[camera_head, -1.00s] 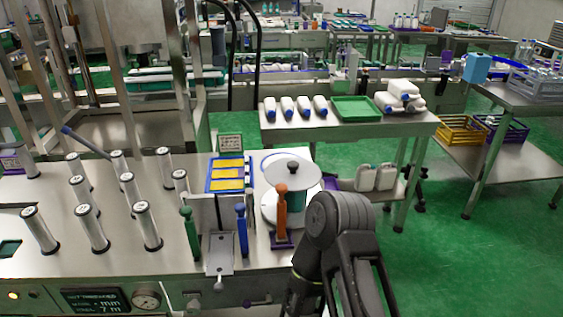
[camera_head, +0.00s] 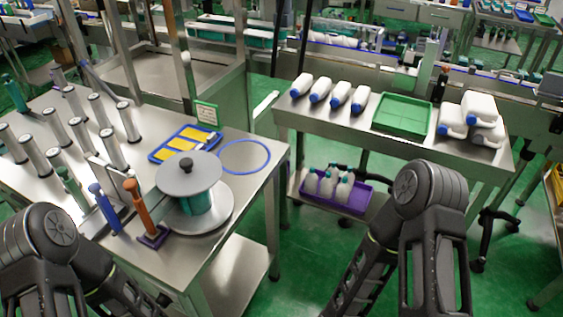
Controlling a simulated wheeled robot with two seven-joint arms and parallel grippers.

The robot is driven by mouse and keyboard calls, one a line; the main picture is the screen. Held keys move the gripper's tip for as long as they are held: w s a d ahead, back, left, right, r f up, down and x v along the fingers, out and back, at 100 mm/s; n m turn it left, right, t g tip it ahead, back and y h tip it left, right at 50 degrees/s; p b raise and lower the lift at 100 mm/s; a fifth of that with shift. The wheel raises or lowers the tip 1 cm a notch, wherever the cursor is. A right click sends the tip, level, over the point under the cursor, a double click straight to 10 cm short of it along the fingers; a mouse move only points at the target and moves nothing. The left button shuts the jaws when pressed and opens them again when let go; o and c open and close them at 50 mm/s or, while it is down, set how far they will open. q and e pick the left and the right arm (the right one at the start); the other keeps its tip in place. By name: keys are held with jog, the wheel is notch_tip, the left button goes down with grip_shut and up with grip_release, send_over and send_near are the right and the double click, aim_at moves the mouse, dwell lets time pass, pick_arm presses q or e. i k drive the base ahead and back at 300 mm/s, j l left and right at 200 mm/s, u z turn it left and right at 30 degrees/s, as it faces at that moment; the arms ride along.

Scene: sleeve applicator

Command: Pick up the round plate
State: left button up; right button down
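A round grey plate (camera_head: 205,170) with a black knob at its centre lies on top of a teal spool (camera_head: 199,203). The spool stands on a wider round base disc (camera_head: 225,212) near the right end of the steel table. Parts of my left arm show at the bottom left and parts of my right arm at the lower right. Neither gripper's fingers show, so I cannot see their state. Both visible arm parts are apart from the plate in the picture.
Orange (camera_head: 139,205) and blue (camera_head: 104,208) upright handles stand just left of the spool. Behind it are a blue tray with yellow pieces (camera_head: 165,153) and a flat blue ring (camera_head: 245,170). Several metal cylinders stand at left. A side table holds bottles and a green tray (camera_head: 402,130).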

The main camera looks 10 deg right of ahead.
aim_at(188, 174)
jog(key=k+l, duration=0.1)
jog(key=l, duration=1.15)
